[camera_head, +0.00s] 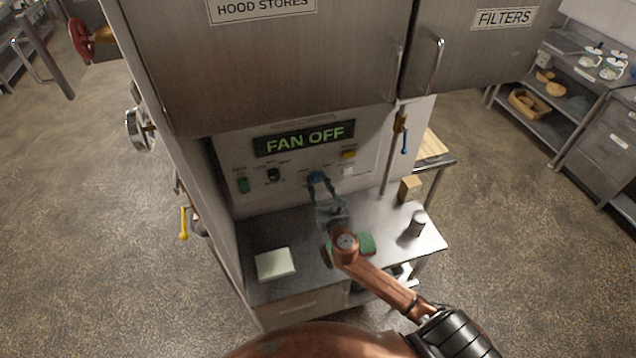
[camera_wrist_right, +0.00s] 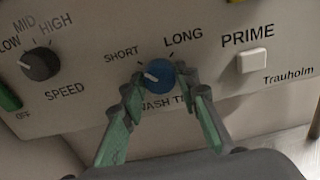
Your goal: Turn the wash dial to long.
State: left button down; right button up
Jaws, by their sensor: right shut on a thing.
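The wash dial is a blue knob (camera_wrist_right: 158,75) with a white pointer line, on the light panel between the words SHORT and LONG. In the right wrist view its pointer aims left, toward the SHORT side. My right gripper (camera_wrist_right: 160,88) is shut on the wash dial, with one finger on each side of it. In the head view the dial (camera_head: 317,177) shows at the tips of my right gripper (camera_head: 318,184), partly covered by the fingers. My left gripper is not in view.
A black speed knob (camera_wrist_right: 40,60) sits left of the dial, and a white PRIME button (camera_wrist_right: 252,62) sits right. The display (camera_head: 304,138) reads FAN OFF. The steel counter (camera_head: 385,215) below holds a pale block (camera_head: 275,263), a metal cup (camera_head: 418,224) and a brown box (camera_head: 410,188).

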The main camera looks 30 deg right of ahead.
jog(key=m+b, duration=0.1)
jog(key=m, duration=0.3)
jog(key=m+b, duration=0.1)
jog(key=m, duration=0.4)
jog(key=m+b, duration=0.1)
jog(key=m, duration=0.3)
jog(key=shift+m, duration=2.4)
jog(key=o, duration=1.2)
jog(key=shift+c, duration=0.2)
